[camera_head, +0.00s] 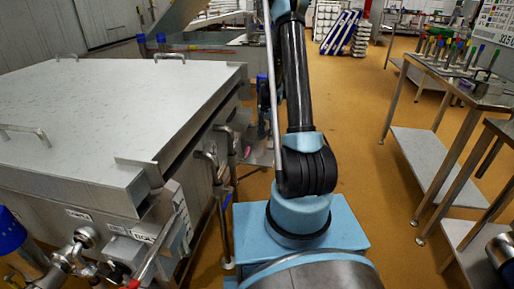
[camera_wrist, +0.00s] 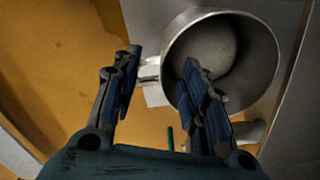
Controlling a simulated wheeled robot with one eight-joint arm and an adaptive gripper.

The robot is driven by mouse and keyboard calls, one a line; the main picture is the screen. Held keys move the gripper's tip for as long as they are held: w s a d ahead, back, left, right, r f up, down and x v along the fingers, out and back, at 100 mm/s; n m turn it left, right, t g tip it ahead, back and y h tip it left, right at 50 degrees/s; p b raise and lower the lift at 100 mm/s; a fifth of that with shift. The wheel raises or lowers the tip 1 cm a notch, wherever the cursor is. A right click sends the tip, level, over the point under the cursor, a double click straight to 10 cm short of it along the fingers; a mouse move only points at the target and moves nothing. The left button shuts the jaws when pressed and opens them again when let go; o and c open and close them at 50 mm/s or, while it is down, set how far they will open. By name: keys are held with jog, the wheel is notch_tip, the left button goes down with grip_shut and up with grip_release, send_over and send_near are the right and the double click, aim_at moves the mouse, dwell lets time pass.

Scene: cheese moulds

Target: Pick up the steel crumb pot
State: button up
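A round steel pot (camera_wrist: 262,50), seen into its open mouth, fills the upper right of the wrist view. A short pale piece (camera_wrist: 149,74) shows at its left side, between the fingers; I cannot tell whether it is the handle. My gripper (camera_wrist: 163,58) is open. Its left finger is outside the pot, over the floor side. Its right finger overlaps the pot's near left rim and mouth; I cannot tell whether it is inside the pot or only above it. In the head view I cannot make out the gripper or the pot.
A large lidded steel vat (camera_head: 95,110) stands at the left of the head view, with pipes and valves at its near corner. Steel tables (camera_head: 455,85) with tools stand at the right.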

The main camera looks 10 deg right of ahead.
aim_at(258, 143)
jog(key=shift+a+f, duration=0.15)
jog(key=shift+f, duration=2.35)
grip_shut()
